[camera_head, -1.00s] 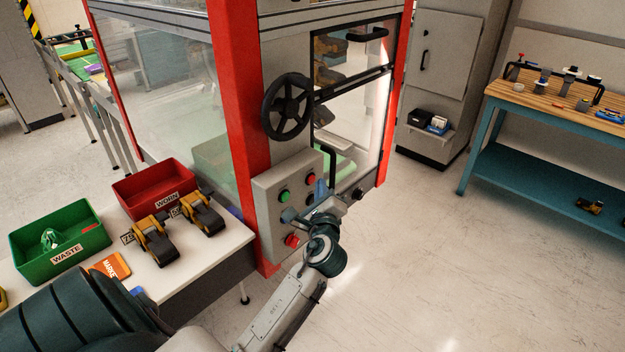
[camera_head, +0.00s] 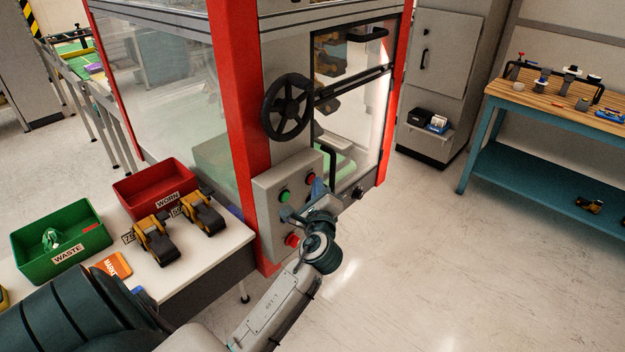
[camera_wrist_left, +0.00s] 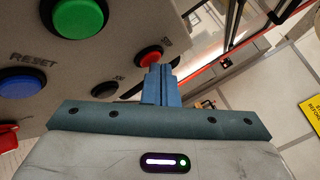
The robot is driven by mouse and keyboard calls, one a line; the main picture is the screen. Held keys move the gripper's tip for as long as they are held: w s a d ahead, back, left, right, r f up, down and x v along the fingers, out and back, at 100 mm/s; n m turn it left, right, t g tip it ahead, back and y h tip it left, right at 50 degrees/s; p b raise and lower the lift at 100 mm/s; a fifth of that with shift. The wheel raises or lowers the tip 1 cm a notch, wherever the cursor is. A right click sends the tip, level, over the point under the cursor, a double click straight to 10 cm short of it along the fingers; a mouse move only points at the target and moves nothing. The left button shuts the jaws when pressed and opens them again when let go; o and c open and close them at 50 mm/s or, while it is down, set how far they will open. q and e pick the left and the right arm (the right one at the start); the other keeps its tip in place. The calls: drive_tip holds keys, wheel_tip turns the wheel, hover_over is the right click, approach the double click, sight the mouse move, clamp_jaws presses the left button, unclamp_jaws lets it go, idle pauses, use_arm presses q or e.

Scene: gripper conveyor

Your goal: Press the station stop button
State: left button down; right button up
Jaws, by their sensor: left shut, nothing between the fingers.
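The control panel (camera_head: 264,207) is on the front of the red-framed machine. It has a green button (camera_head: 284,195) and, up and right of it, a red button (camera_head: 310,178). My left gripper (camera_head: 316,187) is in front of the panel by the red button. In the left wrist view, the blue fingers (camera_wrist_left: 157,72) are shut and empty, with their tips at the lower edge of the red button (camera_wrist_left: 149,56); I cannot tell whether they touch it. My right gripper is out of view.
The panel also carries a blue RESET button (camera_wrist_left: 20,83), a small black button (camera_wrist_left: 104,90) and a lower red knob (camera_head: 292,240). A black handwheel (camera_head: 287,106) is above. A table with WASTE (camera_head: 62,262) and WORN (camera_head: 128,194) bins stands left. Floor to the right is clear.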

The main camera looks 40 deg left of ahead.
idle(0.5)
use_arm(q)
drive_tip(key=shift+d, duration=0.7)
drive_tip(key=d, duration=0.5)
drive_tip(key=shift+s, duration=0.25)
idle(0.6)
